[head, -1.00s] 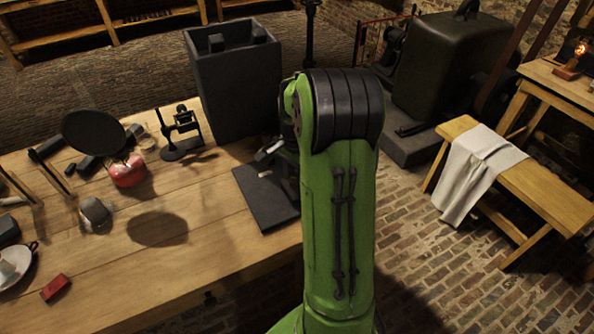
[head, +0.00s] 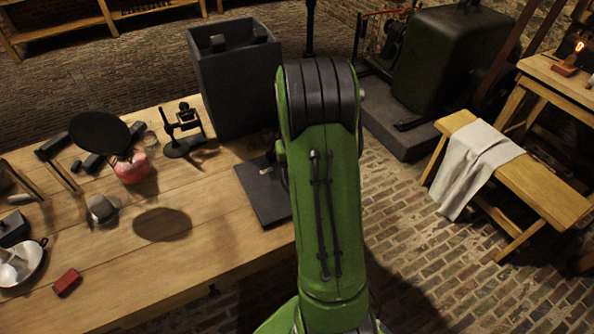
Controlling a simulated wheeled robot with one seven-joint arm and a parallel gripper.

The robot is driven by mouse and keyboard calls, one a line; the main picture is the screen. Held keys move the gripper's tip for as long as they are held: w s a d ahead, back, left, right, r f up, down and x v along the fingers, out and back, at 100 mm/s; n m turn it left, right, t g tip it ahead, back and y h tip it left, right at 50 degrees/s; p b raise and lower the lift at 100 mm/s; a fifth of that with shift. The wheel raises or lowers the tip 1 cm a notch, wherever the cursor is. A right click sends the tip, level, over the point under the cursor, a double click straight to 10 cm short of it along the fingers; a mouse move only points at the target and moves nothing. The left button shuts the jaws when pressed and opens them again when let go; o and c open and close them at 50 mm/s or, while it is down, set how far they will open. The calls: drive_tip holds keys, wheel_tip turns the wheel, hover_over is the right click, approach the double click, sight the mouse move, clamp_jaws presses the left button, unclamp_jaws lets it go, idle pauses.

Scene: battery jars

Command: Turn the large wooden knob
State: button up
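I cannot make out a large wooden knob in the head view; it may be hidden behind my green arm, which fills the middle of the picture. My gripper does not show; the arm's upper link and black joint cover that area. A dark flat slab (head: 262,203) lies at the table's right end, partly behind my arm, with a small pale piece (head: 266,170) at its far side. What stands beyond the slab behind the arm is hidden.
The wooden table (head: 215,235) holds a tall grey box (head: 235,95), a small black stand device (head: 182,135), a red round item (head: 131,168) beneath a black disc (head: 99,132), a red block (head: 67,281) and a white dish (head: 33,262). A bench (head: 530,185) with cloth (head: 478,165) stands right.

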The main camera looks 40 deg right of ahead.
drive_tip(key=n+p, duration=0.1)
drive_tip(key=n, duration=1.1)
drive_tip(key=shift+w, duration=0.1)
drive_tip(key=shift+n, duration=0.3)
idle(0.3)
drive_tip(key=o, duration=1.1)
drive_tip(key=shift+c, duration=0.2)
wheel_tip(320, 180, up, 16)
drive_tip(key=p, duration=0.4)
drive_tip(key=shift+f, duration=0.15)
